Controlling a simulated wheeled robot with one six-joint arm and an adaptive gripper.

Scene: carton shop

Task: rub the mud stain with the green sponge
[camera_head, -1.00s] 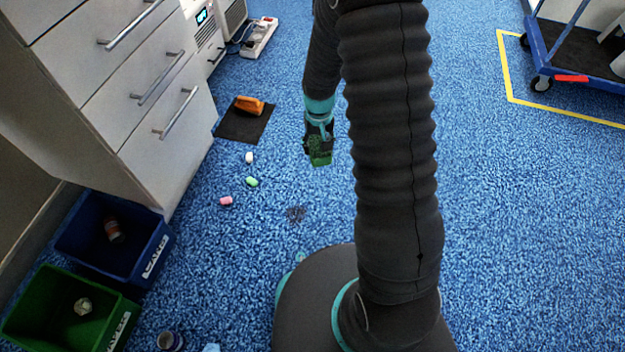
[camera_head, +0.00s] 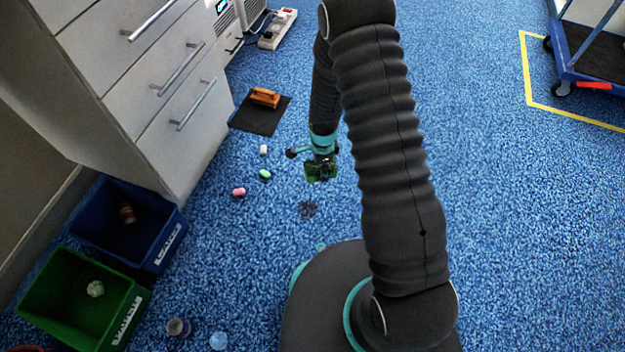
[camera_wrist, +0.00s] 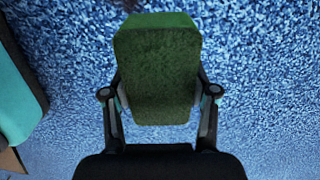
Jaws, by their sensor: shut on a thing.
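My gripper (camera_head: 320,172) is shut on the green sponge (camera_head: 309,171), above the blue carpet. In the wrist view the sponge (camera_wrist: 157,70) sits between the two fingers of my gripper (camera_wrist: 160,98) and fills the middle of the picture. The mud stain (camera_head: 307,209) is a small dark patch on the carpet in the head view, a little below the sponge in the picture and near my base. The sponge appears apart from the stain. The stain cannot be made out in the wrist view.
Pink (camera_head: 238,192), green (camera_head: 265,174) and white (camera_head: 263,150) small pieces lie left of the stain. An orange-brown block (camera_head: 265,97) rests on a dark mat (camera_head: 246,118). Blue (camera_head: 172,246) and green (camera_head: 132,312) bins stand by the drawer cabinet (camera_head: 150,110).

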